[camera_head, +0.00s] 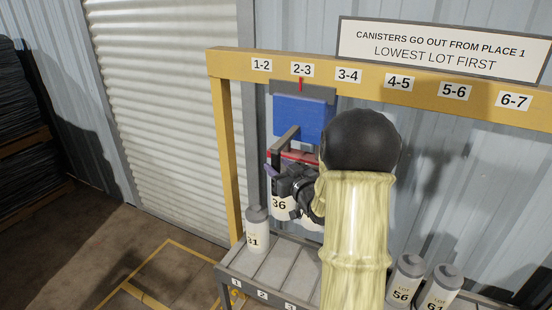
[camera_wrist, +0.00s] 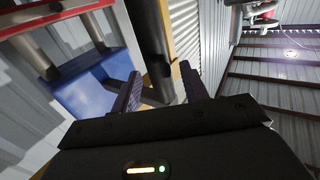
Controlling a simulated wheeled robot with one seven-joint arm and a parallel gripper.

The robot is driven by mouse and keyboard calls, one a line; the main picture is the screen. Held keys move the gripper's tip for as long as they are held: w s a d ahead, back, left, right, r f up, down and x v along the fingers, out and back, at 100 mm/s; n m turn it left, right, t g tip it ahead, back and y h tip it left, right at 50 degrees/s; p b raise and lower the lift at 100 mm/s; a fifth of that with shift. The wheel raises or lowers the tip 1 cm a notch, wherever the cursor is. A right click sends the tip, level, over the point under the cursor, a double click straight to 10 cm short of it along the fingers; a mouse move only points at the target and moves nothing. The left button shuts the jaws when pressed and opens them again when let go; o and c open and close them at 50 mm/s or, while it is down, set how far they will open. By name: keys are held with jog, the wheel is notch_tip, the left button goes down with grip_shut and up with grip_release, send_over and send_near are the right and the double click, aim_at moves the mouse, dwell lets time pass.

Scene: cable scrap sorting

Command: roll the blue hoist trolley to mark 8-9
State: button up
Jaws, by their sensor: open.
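The blue hoist trolley (camera_head: 303,116) hangs from the yellow beam (camera_head: 425,87) under mark 2-3, with its red pointer at that label. A grey-brown handle bar (camera_head: 286,137) sticks out from it. My gripper (camera_head: 273,170) is just below the handle, its jaws apart. In the wrist view, the dark handle (camera_wrist: 148,35) stands between or just beyond the open fingers (camera_wrist: 160,80), with no clear grip on it. The trolley's blue body (camera_wrist: 88,95) shows left of the fingers. Mark 8-9 is not in view; the labels end at 6-7 at the right edge.
A canister marked 36 (camera_head: 279,207) is partly hidden behind my gripper. Canister 31 (camera_head: 257,232) stands at the rack's left end; canisters 56 (camera_head: 403,280) and 61 (camera_head: 440,288) stand to the right. A sign (camera_head: 440,50) tops the beam. My arm hides the rack's middle.

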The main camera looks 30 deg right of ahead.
jog(key=shift+w+a, duration=0.1)
jog(key=shift+w, duration=1)
grip_shut()
